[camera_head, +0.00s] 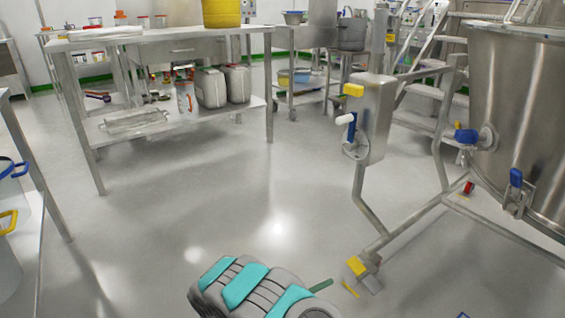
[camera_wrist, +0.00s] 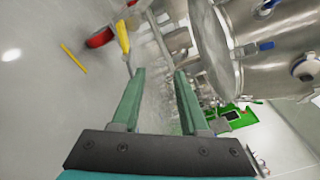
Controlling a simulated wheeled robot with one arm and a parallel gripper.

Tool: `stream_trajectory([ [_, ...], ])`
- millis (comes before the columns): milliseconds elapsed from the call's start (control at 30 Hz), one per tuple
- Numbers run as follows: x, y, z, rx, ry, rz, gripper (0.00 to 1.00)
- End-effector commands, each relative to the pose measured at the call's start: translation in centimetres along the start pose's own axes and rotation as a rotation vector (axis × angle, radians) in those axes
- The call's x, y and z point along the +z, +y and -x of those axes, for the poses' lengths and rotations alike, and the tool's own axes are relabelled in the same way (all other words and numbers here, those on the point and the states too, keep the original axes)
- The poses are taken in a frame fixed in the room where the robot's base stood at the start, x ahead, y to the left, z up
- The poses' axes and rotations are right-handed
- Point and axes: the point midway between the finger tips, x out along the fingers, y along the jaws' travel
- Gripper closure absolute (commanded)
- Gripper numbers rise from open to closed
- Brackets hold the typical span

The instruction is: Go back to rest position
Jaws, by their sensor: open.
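My gripper (camera_wrist: 161,74) shows in the wrist view with its two green fingers apart and nothing between them. In the head view my grey and teal arm reaches in at the bottom centre, above the floor. A green finger (camera_head: 320,286) of the gripper sticks out at the arm's right side; the rest of the gripper is hidden behind the arm there.
A large steel tank (camera_head: 520,110) on a tubular frame with a yellow-covered foot (camera_head: 357,266) stands at right. A steel table (camera_head: 150,36) with a lower shelf of jerrycans (camera_head: 211,88) stands at back left. The middle floor (camera_head: 240,200) is clear.

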Motion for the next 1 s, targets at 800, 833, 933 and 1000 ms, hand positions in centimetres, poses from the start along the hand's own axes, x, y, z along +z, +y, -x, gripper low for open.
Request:
stream_trajectory([
  [800,-4.6,-28.5,-7.2,-0.357,0.653,-0.856,0.56],
  [833,-5.1,-29.4,-7.0,-0.374,0.68,-0.891,0.56],
  [933,-6.5,-32.3,-6.4,-0.43,0.769,-1.006,0.56],
  [1000,-7.5,-34.0,-5.8,-0.468,0.832,-1.086,0.56],
])
